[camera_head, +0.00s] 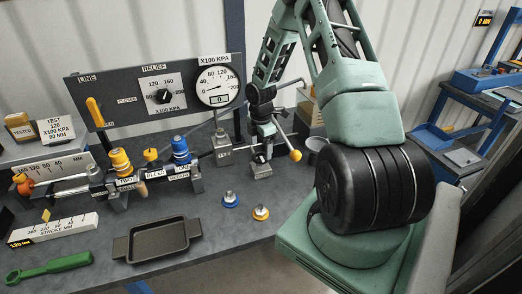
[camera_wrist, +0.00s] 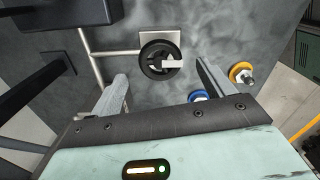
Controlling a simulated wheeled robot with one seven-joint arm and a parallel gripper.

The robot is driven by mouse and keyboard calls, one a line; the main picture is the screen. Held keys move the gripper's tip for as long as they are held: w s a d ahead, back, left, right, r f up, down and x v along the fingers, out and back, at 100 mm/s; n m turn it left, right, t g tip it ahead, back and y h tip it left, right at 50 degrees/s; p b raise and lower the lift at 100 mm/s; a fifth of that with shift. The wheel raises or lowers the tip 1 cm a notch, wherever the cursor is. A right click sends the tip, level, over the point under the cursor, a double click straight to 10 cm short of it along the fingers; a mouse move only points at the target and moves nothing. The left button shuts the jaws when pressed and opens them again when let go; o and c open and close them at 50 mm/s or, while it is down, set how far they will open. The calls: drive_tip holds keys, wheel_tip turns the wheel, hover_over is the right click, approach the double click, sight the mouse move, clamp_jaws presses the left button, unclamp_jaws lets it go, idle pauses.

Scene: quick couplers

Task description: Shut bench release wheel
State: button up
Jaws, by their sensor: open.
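A round black wheel (camera_wrist: 160,60) with a pale pointer bar sits on a square grey plate (camera_wrist: 158,36) on the bench in the wrist view, and I take it to be the release wheel. My gripper (camera_wrist: 161,74) is open, with its two fingers apart on the left and right of the wheel's near side. No contact with the wheel shows. In the head view my gripper (camera_head: 264,128) points down over the bench, right of the round gauge (camera_head: 218,86). The wheel is hard to make out there, close to my fingers.
A yellow-ball lever (camera_head: 295,155) is right of my gripper. A dark tray (camera_head: 127,249), a green wrench (camera_head: 50,267) and coupler blocks are to the left. The gauge panel (camera_head: 120,88) stands behind.

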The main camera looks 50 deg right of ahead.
sight(261, 155)
drive_tip(key=shift+f+p, duration=0.3)
drive_tip(key=shift+f, duration=1.4)
drive_tip(key=c, duration=1)
